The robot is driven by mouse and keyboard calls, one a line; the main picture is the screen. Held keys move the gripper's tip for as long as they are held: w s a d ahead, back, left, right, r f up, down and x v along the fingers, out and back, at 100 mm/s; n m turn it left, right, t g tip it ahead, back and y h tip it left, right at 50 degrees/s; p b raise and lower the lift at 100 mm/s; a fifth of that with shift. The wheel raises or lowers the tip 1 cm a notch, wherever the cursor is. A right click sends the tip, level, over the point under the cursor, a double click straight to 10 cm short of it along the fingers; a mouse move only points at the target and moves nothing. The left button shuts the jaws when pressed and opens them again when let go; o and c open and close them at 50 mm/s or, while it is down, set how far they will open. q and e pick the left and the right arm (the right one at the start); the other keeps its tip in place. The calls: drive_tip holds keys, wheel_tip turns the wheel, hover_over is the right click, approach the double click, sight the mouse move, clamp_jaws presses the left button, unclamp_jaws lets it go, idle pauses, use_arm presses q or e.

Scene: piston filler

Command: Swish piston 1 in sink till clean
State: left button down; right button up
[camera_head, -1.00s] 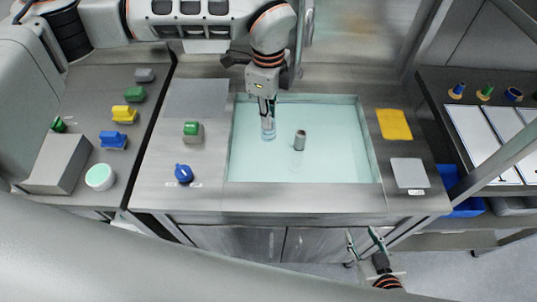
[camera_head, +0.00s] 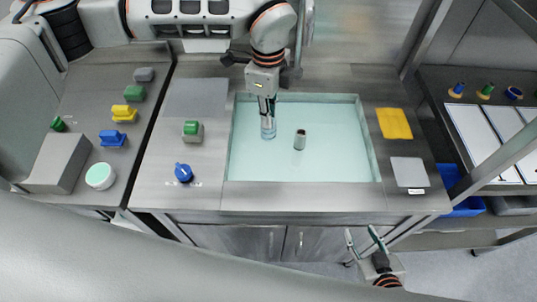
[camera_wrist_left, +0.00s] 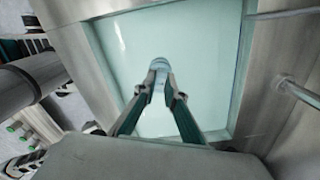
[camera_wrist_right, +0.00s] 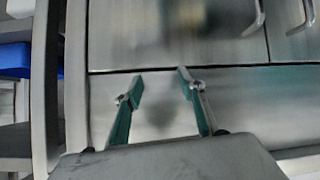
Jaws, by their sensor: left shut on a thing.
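The sink (camera_head: 370,110) is a square basin with pale teal water in the middle of the counter. My left gripper (camera_head: 267,113) points down into the left part of the sink, shut on a pale bluish, see-through piston (camera_head: 268,132). The piston also shows between the fingertips in the left wrist view (camera_wrist_left: 160,67); its lower end is at or in the water. A small grey cylinder (camera_head: 299,140) stands to its right in the sink, apart from it. My right gripper (camera_head: 364,241) is open and empty in front of the cabinet below the counter; its spread fingers show in the right wrist view (camera_wrist_right: 160,90).
Left of the sink are a green-topped block (camera_head: 191,131) and a blue knob (camera_head: 184,173). A yellow sheet (camera_head: 394,123) and a grey plate (camera_head: 408,171) lie to the right. A side counter holds coloured parts and a white-green round button (camera_head: 100,176). A blue bin (camera_head: 461,205) is at right.

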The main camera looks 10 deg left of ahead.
use_arm(q)
drive_tip(key=shift+r, duration=0.2)
drive_tip(key=shift+r+p, duration=0.45)
drive_tip(key=shift+r, duration=1.4)
